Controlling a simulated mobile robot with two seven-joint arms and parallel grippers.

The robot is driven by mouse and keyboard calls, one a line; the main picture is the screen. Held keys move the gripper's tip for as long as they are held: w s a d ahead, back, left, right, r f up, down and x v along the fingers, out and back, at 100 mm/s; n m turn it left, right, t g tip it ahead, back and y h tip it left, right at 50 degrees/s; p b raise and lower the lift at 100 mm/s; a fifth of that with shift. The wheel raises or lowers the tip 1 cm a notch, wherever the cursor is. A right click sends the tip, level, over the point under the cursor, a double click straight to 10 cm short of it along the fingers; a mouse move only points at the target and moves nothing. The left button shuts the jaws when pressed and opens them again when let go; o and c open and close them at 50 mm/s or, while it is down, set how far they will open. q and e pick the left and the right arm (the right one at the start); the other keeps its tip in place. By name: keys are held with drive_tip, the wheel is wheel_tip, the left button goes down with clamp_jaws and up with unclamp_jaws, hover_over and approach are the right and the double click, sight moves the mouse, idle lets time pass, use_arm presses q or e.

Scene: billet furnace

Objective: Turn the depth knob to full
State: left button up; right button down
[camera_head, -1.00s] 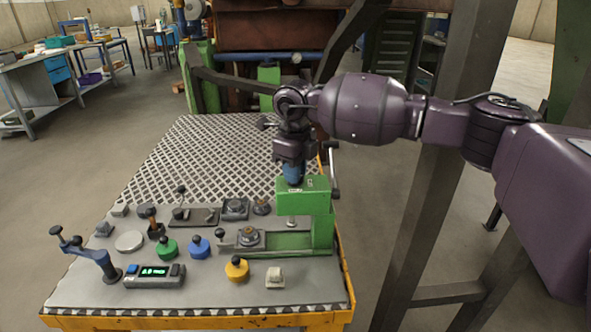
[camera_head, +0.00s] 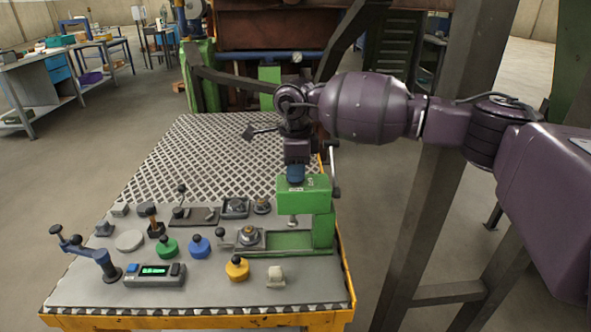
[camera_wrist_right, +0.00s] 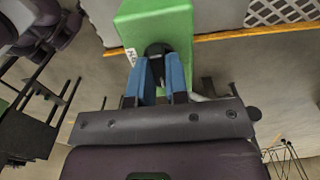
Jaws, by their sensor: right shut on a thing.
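The green press-like machine (camera_head: 322,205) stands at the right side of the work table. My right gripper (camera_head: 295,178) reaches down onto its top from above. In the right wrist view, its blue fingers (camera_wrist_right: 162,75) are shut on a dark round knob (camera_wrist_right: 156,48) on the green head (camera_wrist_right: 160,20). The knob is hidden behind the fingers in the head view, and I cannot read its setting. A small white label shows beside it. My left gripper is not in view.
The table (camera_head: 70,290) carries several controls in front of and left of the machine, among them a yellow knob (camera_head: 237,268), a blue knob (camera_head: 199,247), a green knob (camera_head: 167,248) and a lit display box (camera_head: 155,274). A dark steel post (camera_head: 430,190) stands to the right.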

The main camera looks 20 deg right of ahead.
idle(0.4)
drive_tip(key=c, duration=1.1)
unclamp_jaws()
drive_tip(key=shift+r, duration=0.1)
drive_tip(key=shift+r+p, duration=0.5)
drive_tip(key=shift+r, duration=4.85)
drive_tip(key=shift+f, duration=0.1)
